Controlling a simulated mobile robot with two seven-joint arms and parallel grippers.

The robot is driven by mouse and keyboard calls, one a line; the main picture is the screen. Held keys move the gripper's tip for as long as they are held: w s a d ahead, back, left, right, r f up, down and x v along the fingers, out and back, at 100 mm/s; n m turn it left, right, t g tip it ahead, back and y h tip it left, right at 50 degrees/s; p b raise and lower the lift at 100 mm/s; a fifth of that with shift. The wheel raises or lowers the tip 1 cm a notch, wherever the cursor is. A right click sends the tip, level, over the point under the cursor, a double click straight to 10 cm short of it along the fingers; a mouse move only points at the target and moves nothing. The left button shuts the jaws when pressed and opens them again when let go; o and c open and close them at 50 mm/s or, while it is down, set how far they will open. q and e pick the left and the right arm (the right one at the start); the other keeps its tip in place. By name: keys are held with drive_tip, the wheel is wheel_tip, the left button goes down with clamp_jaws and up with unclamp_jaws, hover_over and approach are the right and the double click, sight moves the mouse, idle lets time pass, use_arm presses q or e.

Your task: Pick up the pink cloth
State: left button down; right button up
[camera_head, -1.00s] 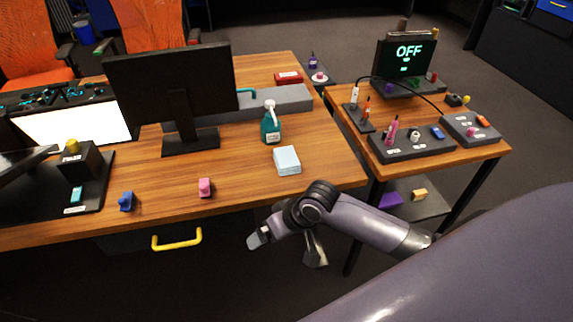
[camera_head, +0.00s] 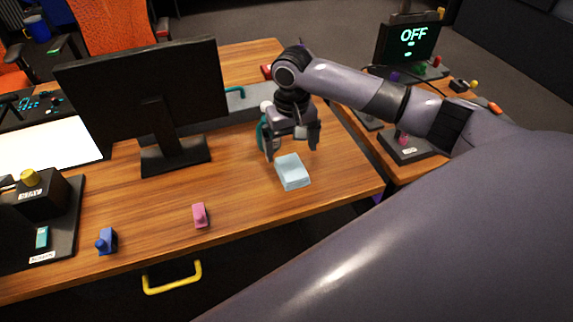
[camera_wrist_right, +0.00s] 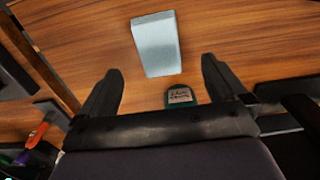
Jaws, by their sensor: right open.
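I see no clearly pink cloth. A pale blue, flat block (camera_head: 293,172), perhaps a folded cloth, lies on the wooden desk near its right end. It also shows in the right wrist view (camera_wrist_right: 157,45), ahead of the fingertips. A small pink object (camera_head: 200,215) with a knob lies near the desk's front edge; it looks solid. My right gripper (camera_head: 291,150) is open and empty, pointing down above and just behind the pale blue block. My left gripper is not in view.
A teal spray bottle (camera_head: 262,134) stands behind my right gripper, partly hidden; its labelled part shows in the wrist view (camera_wrist_right: 180,96). A black monitor (camera_head: 145,95) stands to the left. A blue object (camera_head: 106,241) lies front left. Desk between pink object and pale blue block is clear.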

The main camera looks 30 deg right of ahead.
sight(292, 167)
drive_tip(key=f, duration=0.6)
drive_tip(key=shift+s+d, duration=0.1)
drive_tip(key=shift+s, duration=0.1)
drive_tip(key=c, duration=1.1)
